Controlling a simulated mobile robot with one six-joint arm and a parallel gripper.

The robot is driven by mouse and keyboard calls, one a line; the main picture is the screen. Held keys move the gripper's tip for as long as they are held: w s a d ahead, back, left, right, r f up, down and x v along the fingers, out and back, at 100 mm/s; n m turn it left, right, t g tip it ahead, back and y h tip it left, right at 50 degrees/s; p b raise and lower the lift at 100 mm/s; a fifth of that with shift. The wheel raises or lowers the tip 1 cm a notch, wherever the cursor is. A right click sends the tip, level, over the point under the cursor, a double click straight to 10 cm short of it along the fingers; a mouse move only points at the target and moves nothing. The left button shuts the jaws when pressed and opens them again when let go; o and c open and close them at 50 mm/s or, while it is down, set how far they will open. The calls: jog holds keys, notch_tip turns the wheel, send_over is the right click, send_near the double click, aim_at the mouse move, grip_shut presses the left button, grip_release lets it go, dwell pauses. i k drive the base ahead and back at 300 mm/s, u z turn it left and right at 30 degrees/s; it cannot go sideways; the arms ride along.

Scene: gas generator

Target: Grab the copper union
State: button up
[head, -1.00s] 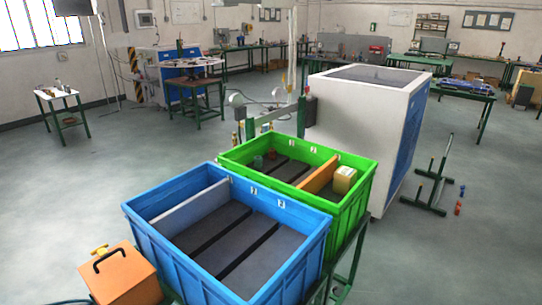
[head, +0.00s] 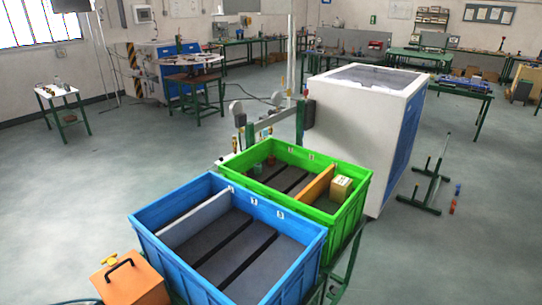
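A small reddish-brown piece (head: 271,159), possibly the copper union, sits at the far left end of the green crate (head: 345,212). It is too small to tell its exact shape. A small green piece (head: 257,170) stands just beside it. A yellowish box (head: 341,188) sits in the right compartment of the green crate, beyond an orange divider (head: 318,183). My gripper is not in view.
A blue crate (head: 176,259) with a grey divider stands in front of the green one. An orange box with a black handle (head: 134,285) is at lower left. A large white cabinet (head: 345,135) stands behind the crates. Open floor (head: 440,265) lies to the right.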

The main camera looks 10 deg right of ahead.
aim_at(271, 161)
jog(key=u, duration=1.35)
jog(key=k, duration=0.1)
jog(key=z, duration=2.8)
jog(key=i, duration=3.05)
